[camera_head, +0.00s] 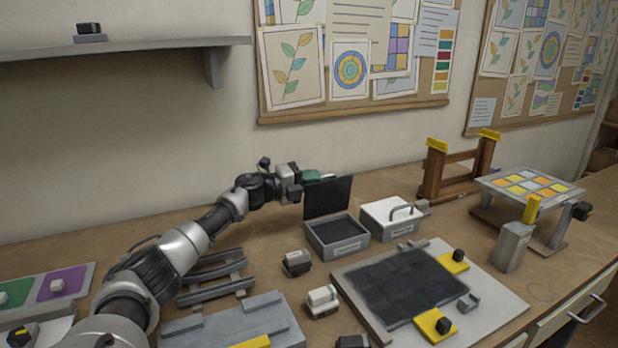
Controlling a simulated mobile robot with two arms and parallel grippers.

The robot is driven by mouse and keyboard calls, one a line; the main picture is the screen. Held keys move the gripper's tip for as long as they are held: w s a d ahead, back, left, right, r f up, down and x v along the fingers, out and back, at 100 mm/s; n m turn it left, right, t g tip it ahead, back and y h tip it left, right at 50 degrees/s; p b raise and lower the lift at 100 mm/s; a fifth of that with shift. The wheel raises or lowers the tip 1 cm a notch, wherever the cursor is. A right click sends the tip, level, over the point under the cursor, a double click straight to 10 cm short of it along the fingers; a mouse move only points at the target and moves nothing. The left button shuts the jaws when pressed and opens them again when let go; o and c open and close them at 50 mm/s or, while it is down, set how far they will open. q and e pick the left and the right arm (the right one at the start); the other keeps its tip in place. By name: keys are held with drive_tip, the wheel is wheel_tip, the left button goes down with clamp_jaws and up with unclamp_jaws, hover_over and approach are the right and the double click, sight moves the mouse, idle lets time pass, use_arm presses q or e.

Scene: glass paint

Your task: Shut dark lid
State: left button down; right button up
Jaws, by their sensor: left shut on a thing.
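The dark lid (328,198) stands upright at the back edge of a small grey box (340,249), so the box is open and its dark inside shows. My left gripper (300,189) is at the lid's upper left edge, shut on the lid. The fingertips are small and partly hidden there. My right gripper is not in view.
A grey box with a white lid and handle (391,212) stands close on the right. Small blocks (297,261) and (322,299) lie in front. A board with a dark sheet (400,285) is at front right. A wooden rack (432,172) stands behind.

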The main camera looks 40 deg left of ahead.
use_arm(q)
drive_tip(key=shift+s+d+r+m+b, duration=0.1)
drive_tip(key=shift+s+d+m+b, duration=0.2)
drive_tip(key=shift+d+m, duration=0.4)
drive_tip(key=shift+s+d+m+b, duration=0.1)
drive_tip(key=shift+s+d+m, duration=0.35)
drive_tip(key=shift+m, duration=0.35)
drive_tip(key=shift+w, duration=0.1)
drive_tip(key=c, duration=1.2)
unclamp_jaws()
drive_tip(key=shift+a, duration=0.1)
